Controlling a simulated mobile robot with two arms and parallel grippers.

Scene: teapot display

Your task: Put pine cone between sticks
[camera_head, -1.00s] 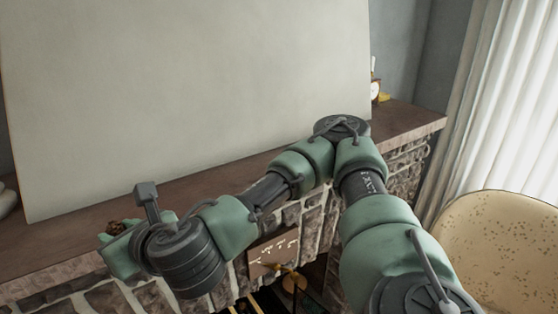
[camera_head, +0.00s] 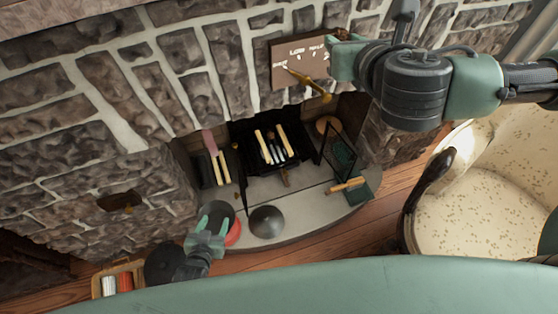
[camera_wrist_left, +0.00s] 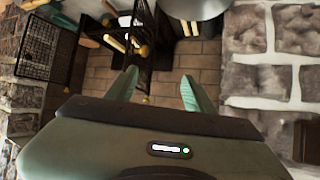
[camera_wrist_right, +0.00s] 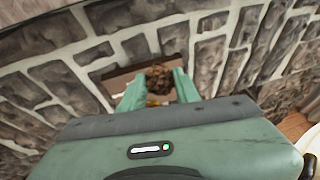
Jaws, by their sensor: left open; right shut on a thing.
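A brown pine cone (camera_wrist_right: 158,78) is between the fingers of my right gripper (camera_wrist_right: 151,82), which is shut on it in the right wrist view. In the head view my right gripper (camera_head: 342,58) is in front of the stone wall, above and right of the fireplace opening, and mostly hides the cone. Pale yellow sticks (camera_head: 263,147) lie apart in the black grate (camera_head: 262,164) inside the fireplace, with whitish bars between them. They also show in the left wrist view (camera_wrist_left: 114,42). My left gripper (camera_head: 204,238) is open and empty, low near the hearth's front left edge.
A brown sign (camera_head: 290,72) and brass piece are on the wall beside my right gripper. A dark round dome (camera_head: 266,222) stands on the hearth (camera_head: 305,212). A mesh screen (camera_head: 338,150) stands right of the grate. A spotted chair (camera_head: 470,205) is at right.

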